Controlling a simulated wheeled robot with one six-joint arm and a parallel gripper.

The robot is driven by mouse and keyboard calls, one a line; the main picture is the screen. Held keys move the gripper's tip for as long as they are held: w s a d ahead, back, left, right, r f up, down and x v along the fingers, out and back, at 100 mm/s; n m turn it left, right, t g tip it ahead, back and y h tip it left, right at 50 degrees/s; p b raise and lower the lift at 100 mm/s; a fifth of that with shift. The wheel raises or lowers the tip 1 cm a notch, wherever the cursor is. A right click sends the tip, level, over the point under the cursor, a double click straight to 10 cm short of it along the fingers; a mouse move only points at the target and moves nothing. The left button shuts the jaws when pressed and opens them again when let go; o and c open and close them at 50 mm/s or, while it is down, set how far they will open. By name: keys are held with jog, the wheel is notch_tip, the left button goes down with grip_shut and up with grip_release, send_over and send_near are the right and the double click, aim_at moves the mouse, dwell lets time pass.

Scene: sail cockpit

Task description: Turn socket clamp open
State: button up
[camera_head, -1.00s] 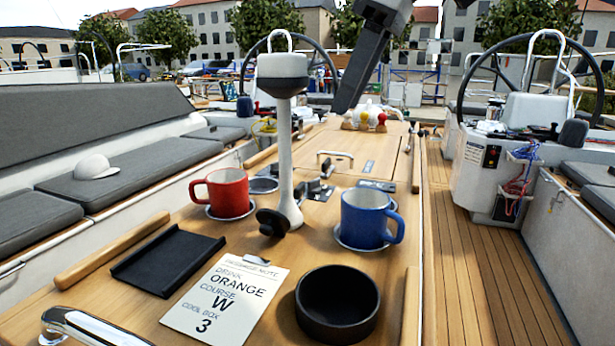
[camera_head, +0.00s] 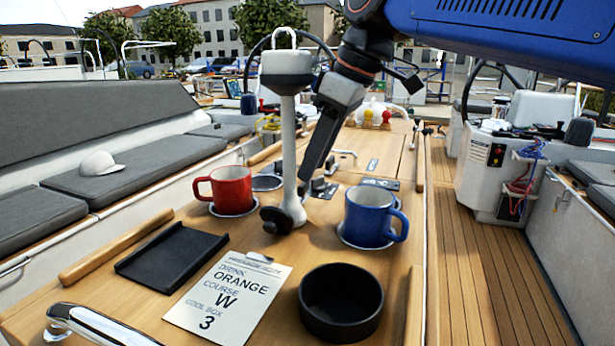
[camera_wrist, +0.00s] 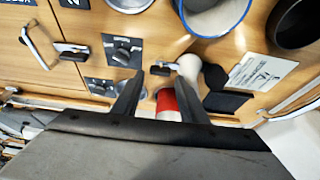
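A white post (camera_head: 287,150) with a dark-banded head stands upright on the wooden table. At its foot is a black knob-like part (camera_head: 275,219), which looks like the socket clamp. The wrist view shows the black part (camera_wrist: 214,76) beside the white post foot (camera_wrist: 190,67). My gripper (camera_head: 308,178) hangs from the upper right, just right of the post and behind the clamp, above the table. In the wrist view its two dark fingers (camera_wrist: 158,82) are apart with nothing held between them. The red mug shows beyond the gap. The clamp's exact setting is hard to tell.
A red mug (camera_head: 231,188) stands left of the post, a blue mug (camera_head: 366,216) right. Black latches (camera_head: 322,188) sit behind. A note (camera_head: 226,296), black tray (camera_head: 172,258) and black bowl (camera_head: 340,304) lie in front.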

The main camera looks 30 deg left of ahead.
aim_at(308, 197)
jog(key=shift+x, duration=2.1)
jog(key=c, duration=0.8)
jog(key=shift+o, duration=0.2)
